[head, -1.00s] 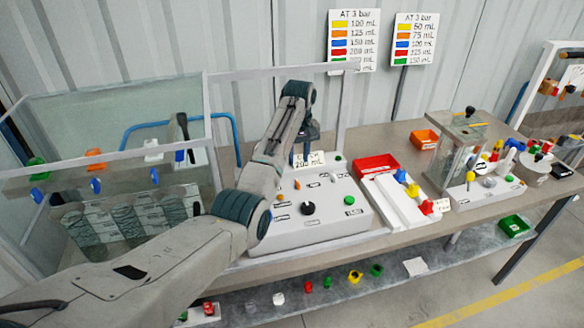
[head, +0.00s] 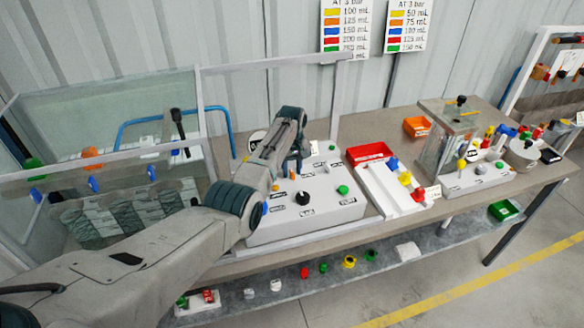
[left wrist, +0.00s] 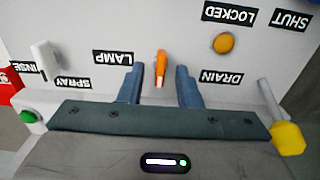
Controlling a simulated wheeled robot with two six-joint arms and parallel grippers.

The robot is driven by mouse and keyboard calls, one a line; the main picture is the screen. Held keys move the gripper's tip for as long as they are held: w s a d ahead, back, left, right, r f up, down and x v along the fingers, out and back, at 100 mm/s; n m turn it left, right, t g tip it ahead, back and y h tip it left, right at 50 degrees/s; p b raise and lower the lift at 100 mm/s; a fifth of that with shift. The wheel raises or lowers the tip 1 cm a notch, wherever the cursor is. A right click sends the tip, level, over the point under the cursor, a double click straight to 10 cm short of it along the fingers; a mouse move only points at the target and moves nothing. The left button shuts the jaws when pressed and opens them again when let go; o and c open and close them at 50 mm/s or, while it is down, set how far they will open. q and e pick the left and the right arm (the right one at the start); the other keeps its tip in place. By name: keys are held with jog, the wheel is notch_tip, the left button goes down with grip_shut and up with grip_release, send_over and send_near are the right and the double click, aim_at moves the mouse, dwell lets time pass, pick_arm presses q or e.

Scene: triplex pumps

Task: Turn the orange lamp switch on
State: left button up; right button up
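The orange lamp switch (left wrist: 161,68) stands out from the white control panel (left wrist: 185,25), just right of the LAMP label (left wrist: 113,57) in the left wrist view. My left gripper (left wrist: 160,84) is open, with one finger on each side of the switch and a visible gap to both. No contact with the switch shows. In the head view my left gripper (head: 297,158) is low over the back part of the white control box (head: 320,212), and the arm hides part of the box. My right gripper is not in view.
The panel also has a round orange button (left wrist: 224,42), a white switch (left wrist: 45,55), a green button (left wrist: 28,116) and a yellow-ended lever (left wrist: 288,138). A black knob (head: 303,198) is on the box front. A red tray (head: 369,152) stands to its right, a glass tank to its left.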

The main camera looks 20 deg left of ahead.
pick_arm(q)
jog(key=c, duration=0.5)
grip_shut()
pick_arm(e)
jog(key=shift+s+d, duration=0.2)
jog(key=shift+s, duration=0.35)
